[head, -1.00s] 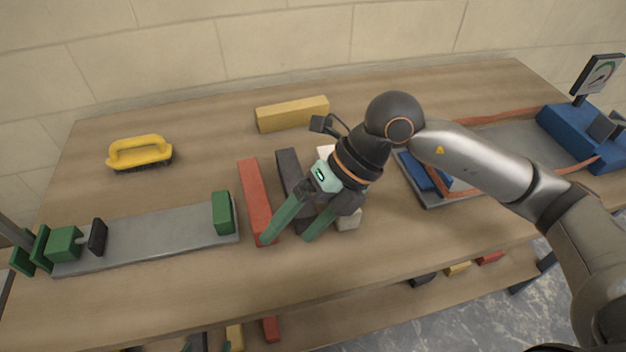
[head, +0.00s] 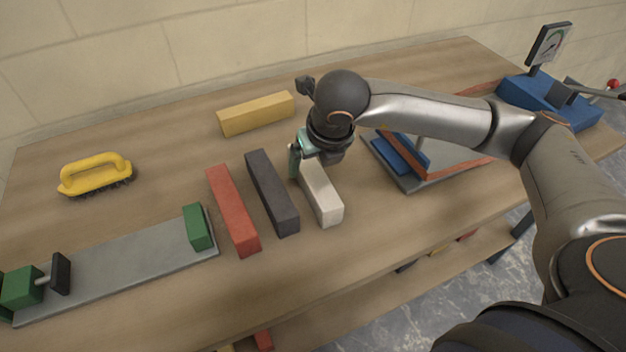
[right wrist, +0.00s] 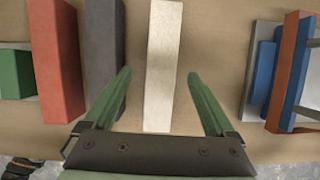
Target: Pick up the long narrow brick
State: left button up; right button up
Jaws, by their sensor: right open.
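Several long bricks lie on the wooden table. The off-white brick (head: 322,195) looks the narrowest; its far end is partly hidden by my right gripper (head: 304,162). In the right wrist view, the off-white brick (right wrist: 163,65) lies lengthwise between the two green fingers of the open right gripper (right wrist: 160,73), with a gap on each side. I cannot tell how far the fingertips are above the table. A dark grey brick (head: 272,193) and a red brick (head: 233,210) lie left of it, roughly parallel. A yellow brick (head: 256,114) lies farther back. My left gripper is not in view.
A grey plate (head: 130,262) with green clamp blocks lies at the left, near a yellow-handled brush (head: 95,176). A grey tray (head: 420,184) with blue and orange parts stands right of the off-white brick. A blue gauge device (head: 548,101) is at the back right.

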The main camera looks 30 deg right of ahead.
aim_at(313, 172)
jog(key=x, duration=0.5)
jog(key=shift+s+d+f, duration=0.1)
jog(key=shift+s, duration=0.15)
jog(key=shift+c, duration=0.3)
grip_shut()
dwell(0.4)
